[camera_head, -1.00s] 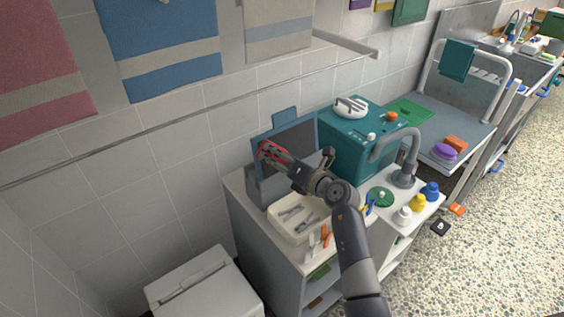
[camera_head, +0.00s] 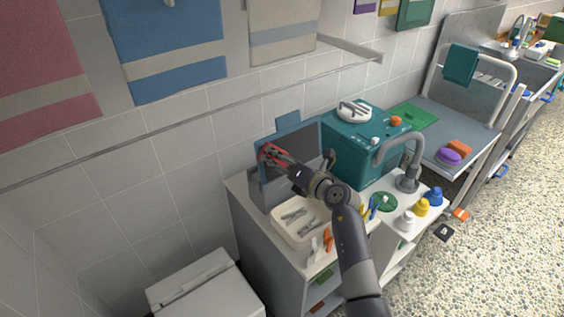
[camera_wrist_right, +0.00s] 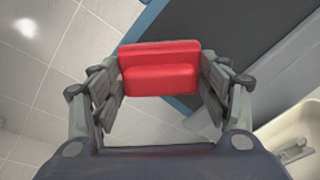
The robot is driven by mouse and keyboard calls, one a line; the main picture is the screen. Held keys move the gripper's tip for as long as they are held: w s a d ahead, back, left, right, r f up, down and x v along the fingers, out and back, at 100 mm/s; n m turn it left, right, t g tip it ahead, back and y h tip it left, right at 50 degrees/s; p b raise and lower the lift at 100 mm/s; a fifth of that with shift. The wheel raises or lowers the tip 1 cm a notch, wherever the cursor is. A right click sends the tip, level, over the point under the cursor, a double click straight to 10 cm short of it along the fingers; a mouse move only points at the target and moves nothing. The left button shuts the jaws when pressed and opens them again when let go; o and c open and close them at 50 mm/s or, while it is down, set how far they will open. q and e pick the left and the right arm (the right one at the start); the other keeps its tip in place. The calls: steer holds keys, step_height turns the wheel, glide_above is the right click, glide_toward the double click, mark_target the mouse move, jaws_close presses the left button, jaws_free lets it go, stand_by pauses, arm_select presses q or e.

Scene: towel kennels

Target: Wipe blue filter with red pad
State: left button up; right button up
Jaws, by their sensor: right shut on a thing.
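The blue filter (camera_head: 286,119) is a blue-framed panel with a dark grey face, standing upright in a grey holder at the back of the counter by the wall. It also shows in the right wrist view (camera_wrist_right: 185,104), behind the pad. My right gripper (camera_head: 268,154) is shut on the red pad (camera_wrist_right: 160,68), holding it by its raised grip between both fingers. In the head view the pad is in front of the filter's left part. I cannot tell whether it touches the filter face. My left gripper is not in view.
A cream tray (camera_head: 279,229) with grey tools sits in front of the filter. A teal box (camera_head: 350,160), a grey faucet (camera_head: 411,160) and several small bottles stand to the right. A metal rail (camera_head: 150,130) runs along the wall above.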

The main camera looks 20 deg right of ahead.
steer(key=shift+w+a, duration=0.1)
steer(key=shift+w, duration=0.25)
steer(key=d, duration=0.1)
steer(key=w+d+p, duration=0.1)
steer(key=shift+d+r, duration=0.15)
steer(key=shift+d, duration=0.15)
steer(key=shift+s+a+p, duration=0.2)
steer(key=shift+a+p, duration=0.35)
steer(key=shift+s+a+p, duration=0.2)
steer(key=shift+a+p, duration=0.3)
steer(key=shift+s+a, duration=0.1)
steer(key=shift+a, duration=0.2)
steer(key=shift+f, duration=0.2)
